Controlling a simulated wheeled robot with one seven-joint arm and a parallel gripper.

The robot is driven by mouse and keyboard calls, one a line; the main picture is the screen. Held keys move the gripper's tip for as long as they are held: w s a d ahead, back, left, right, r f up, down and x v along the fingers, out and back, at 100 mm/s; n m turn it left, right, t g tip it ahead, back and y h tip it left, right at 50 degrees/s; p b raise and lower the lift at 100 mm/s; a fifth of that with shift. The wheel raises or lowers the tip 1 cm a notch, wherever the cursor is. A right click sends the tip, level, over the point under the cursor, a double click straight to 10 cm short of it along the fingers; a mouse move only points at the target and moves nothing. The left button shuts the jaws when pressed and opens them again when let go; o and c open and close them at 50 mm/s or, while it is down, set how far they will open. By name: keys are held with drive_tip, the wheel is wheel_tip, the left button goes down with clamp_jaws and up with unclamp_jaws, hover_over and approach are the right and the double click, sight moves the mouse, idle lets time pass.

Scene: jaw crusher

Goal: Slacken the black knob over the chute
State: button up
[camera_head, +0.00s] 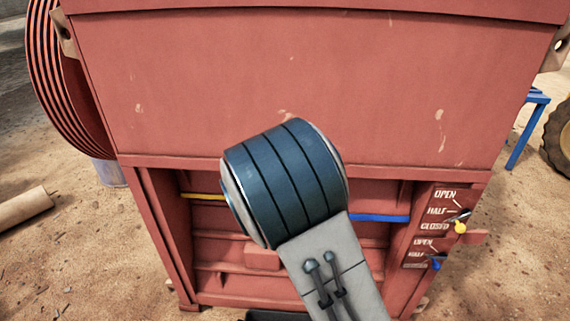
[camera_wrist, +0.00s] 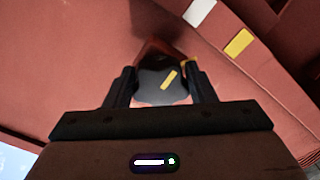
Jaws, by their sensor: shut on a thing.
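The black knob (camera_wrist: 152,83) shows in the wrist view as a dark disc with a yellow stripe on its face. It sits between the two fingers of my gripper (camera_wrist: 161,80), which is shut on it, one finger on each side. In the wrist view the stripe is tilted, leaning to the right at its top. In the head view my own arm covers the knob and my gripper, so neither can be seen there. The chute cannot be made out clearly.
The red crusher body (camera_head: 310,85) fills the head view. Its lower bay holds a yellow bar (camera_head: 203,196) and a blue bar (camera_head: 382,218). At right, a yellow-knobbed lever (camera_head: 460,227) and a blue-knobbed lever (camera_head: 436,264) stick out beside OPEN, HALF and CLOSED labels. A ribbed wheel (camera_head: 65,90) stands left.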

drive_tip(key=n+p, duration=0.1)
drive_tip(key=n, duration=0.4)
drive_tip(key=shift+r+n+p, duration=0.2)
drive_tip(key=shift+n+p, duration=0.1)
drive_tip(key=shift+p, duration=0.05)
drive_tip(key=shift+d+n+p, duration=0.1)
drive_tip(key=shift+n+p, duration=0.65)
drive_tip(key=shift+n, duration=1.15)
drive_tip(key=o, duration=1)
drive_tip(key=shift+s, duration=0.1)
drive_tip(key=s, duration=0.4)
drive_tip(key=s+b, duration=0.1)
drive_tip(key=s, duration=0.4)
drive_tip(key=s+b, duration=0.1)
drive_tip(key=s, duration=0.3)
drive_tip(key=shift+s+a, duration=0.25)
drive_tip(key=shift+s, duration=0.1)
